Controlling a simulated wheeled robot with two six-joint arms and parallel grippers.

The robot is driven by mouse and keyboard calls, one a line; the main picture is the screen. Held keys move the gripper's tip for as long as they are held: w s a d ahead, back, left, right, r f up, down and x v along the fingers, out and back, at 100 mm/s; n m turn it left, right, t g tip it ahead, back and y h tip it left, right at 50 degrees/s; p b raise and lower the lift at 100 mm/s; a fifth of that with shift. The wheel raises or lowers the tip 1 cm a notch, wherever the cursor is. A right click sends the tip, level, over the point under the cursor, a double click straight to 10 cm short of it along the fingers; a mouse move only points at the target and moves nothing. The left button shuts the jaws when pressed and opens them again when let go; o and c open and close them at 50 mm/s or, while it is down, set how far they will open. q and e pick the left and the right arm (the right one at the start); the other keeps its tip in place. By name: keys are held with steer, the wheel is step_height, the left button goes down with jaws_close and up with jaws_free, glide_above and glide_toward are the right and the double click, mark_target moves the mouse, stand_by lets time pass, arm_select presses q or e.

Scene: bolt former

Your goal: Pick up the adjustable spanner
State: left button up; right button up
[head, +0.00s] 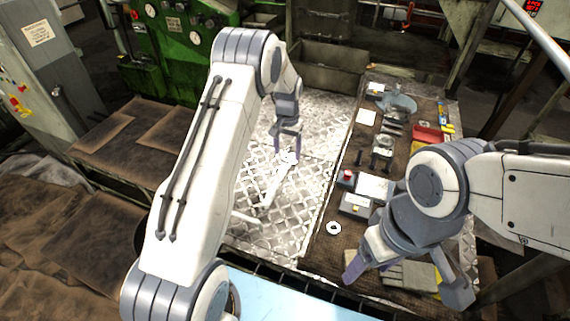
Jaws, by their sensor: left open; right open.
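A long pale metal tool, which looks like the adjustable spanner (273,184), lies on the bright tread-plate surface (303,190) in the middle of the head view. Glare blurs its outline. My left gripper (287,154) is open, with its fingers pointing down around the far end of this tool. I cannot tell whether they touch it. My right gripper (405,279) is open and empty over the near part of the cluttered bench on the right.
The brown-topped bench (340,258) holds a control box with a red button (347,177), a white ring (333,228), a red tray (427,134) and several metal parts. A green machine (178,50) stands at the back left. The tread plate's right side is clear.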

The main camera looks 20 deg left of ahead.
mark_target(285, 166)
arm_select(q)
steer(key=f+p, duration=0.2)
steer(key=f, duration=0.1)
steer(key=f+p, duration=0.1)
steer(key=shift+s+a+f, duration=0.2)
steer(key=shift+a+f, duration=0.05)
steer(key=shift+a, duration=0.05)
steer(key=shift+f, duration=0.45)
steer(key=shift+c, duration=0.3)
jaws_close()
steer(key=shift+w+r, duration=0.1)
stand_by(0.5)
